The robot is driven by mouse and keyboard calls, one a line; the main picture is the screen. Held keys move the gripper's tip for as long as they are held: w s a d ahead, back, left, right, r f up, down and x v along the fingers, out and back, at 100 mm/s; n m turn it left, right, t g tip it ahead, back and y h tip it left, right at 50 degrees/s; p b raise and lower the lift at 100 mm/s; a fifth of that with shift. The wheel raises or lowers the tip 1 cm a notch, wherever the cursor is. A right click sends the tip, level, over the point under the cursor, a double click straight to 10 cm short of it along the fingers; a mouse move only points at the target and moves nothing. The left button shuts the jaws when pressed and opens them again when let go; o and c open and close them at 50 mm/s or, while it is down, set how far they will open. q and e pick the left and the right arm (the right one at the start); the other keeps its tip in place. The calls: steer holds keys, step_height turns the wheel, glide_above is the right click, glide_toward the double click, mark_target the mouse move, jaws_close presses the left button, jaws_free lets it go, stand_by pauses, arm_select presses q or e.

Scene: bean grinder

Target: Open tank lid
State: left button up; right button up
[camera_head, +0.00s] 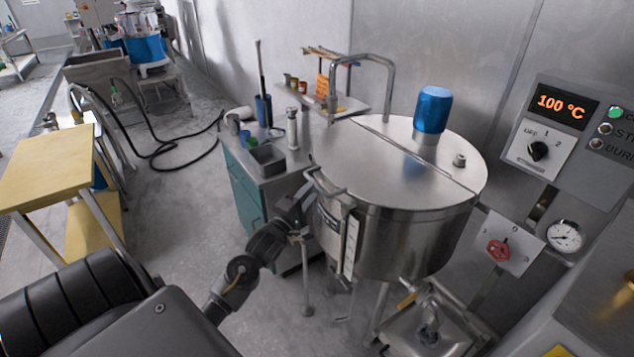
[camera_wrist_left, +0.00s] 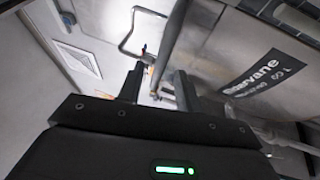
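The steel tank (camera_head: 415,240) stands in the middle of the head view. Its round lid (camera_head: 375,155) lies flat and closed, with a seam across it. A bent bar handle (camera_head: 328,188) sticks out at the lid's left front edge. My left gripper (camera_head: 306,194) is at this handle, partly hidden by my wrist. In the left wrist view the two fingers of my left gripper (camera_wrist_left: 158,88) are apart, and a metal bar (camera_wrist_left: 171,48) runs between or just beyond them; I cannot tell if they touch it. My right gripper is not in view.
A blue motor (camera_head: 433,108) stands on the lid's rear part. A teal cabinet with a sink (camera_head: 268,158) is close left of the tank. A curved pipe (camera_head: 375,58) rises behind. A control panel (camera_head: 575,125) is at right.

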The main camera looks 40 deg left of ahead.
mark_target(317, 183)
arm_select(q)
steer(key=shift+w+a+r+p, duration=0.15)
steer(key=shift+w+r+p, duration=0.05)
steer(key=shift+w, duration=0.9)
steer(key=shift+w+a+r+p, duration=0.1)
steer(key=shift+w+r+p, duration=0.1)
steer(key=shift+w, duration=0.9)
jaws_close()
